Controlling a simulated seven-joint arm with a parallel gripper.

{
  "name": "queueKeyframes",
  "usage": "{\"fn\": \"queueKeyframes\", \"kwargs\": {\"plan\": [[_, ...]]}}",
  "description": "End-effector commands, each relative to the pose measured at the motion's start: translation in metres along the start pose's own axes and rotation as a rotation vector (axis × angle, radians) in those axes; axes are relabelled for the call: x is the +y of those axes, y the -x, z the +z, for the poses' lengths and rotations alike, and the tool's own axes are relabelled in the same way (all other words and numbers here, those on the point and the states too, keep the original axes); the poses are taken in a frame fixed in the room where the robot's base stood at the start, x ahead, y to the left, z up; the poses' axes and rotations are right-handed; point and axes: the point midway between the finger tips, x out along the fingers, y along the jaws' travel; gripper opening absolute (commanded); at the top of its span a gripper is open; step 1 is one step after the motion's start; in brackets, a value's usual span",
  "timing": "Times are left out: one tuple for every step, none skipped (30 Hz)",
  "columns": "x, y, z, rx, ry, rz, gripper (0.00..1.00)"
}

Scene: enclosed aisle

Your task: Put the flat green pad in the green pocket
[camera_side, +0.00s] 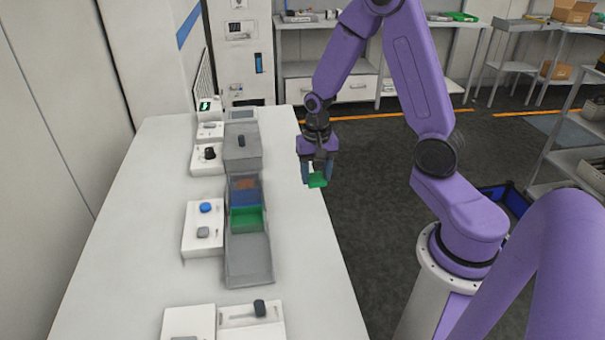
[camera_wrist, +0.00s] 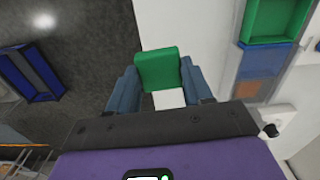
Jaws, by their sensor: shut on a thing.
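The flat green pad (camera_side: 317,180) is held between the fingers of my gripper (camera_side: 318,172), at the right edge of the white table. In the wrist view the pad (camera_wrist: 159,70) sits between the two blue-grey fingertips of my gripper (camera_wrist: 160,85), with a white piece below it. The green pocket (camera_side: 246,218) is a compartment in the grey tray on the table, left of and nearer the side camera than my gripper. The green pocket (camera_wrist: 275,20) also shows at the upper right of the wrist view and looks empty.
A blue compartment (camera_side: 244,193) and an orange-brown one (camera_side: 245,183) lie beside the green pocket. A grey box with a dark knob (camera_side: 241,142) stands behind them. White panels with buttons (camera_side: 203,226) line the left side. The table's right strip is clear.

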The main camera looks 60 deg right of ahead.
Motion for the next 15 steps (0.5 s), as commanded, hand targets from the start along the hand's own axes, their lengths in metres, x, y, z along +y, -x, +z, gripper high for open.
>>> {"fn": "queueKeyframes", "kwargs": {"plan": [[0.004,0.005,0.007,0.002,0.001,-0.002,0.20],[0.006,0.006,0.011,0.001,0.001,-0.001,0.20],[0.008,0.009,0.016,0.002,0.001,-0.001,0.20],[0.010,0.010,0.019,0.001,0.001,-0.001,0.20],[0.011,0.012,0.022,0.002,0.000,-0.001,0.20],[0.013,0.013,0.025,0.001,0.000,-0.001,0.20],[0.015,0.015,0.027,0.001,-0.001,-0.001,0.20],[0.016,0.015,0.029,0.001,-0.001,-0.001,0.20],[0.017,0.016,0.032,0.001,-0.001,0.000,0.20],[0.018,0.017,0.033,0.001,-0.001,-0.001,0.20],[0.018,0.018,0.034,0.001,-0.001,-0.001,0.20],[0.016,0.018,0.034,0.001,-0.001,-0.001,0.20],[0.014,0.018,0.034,0.001,-0.001,-0.001,0.20],[0.011,0.019,0.034,0.002,-0.001,-0.001,0.20],[0.004,0.019,0.032,0.001,-0.002,-0.001,0.20]]}}
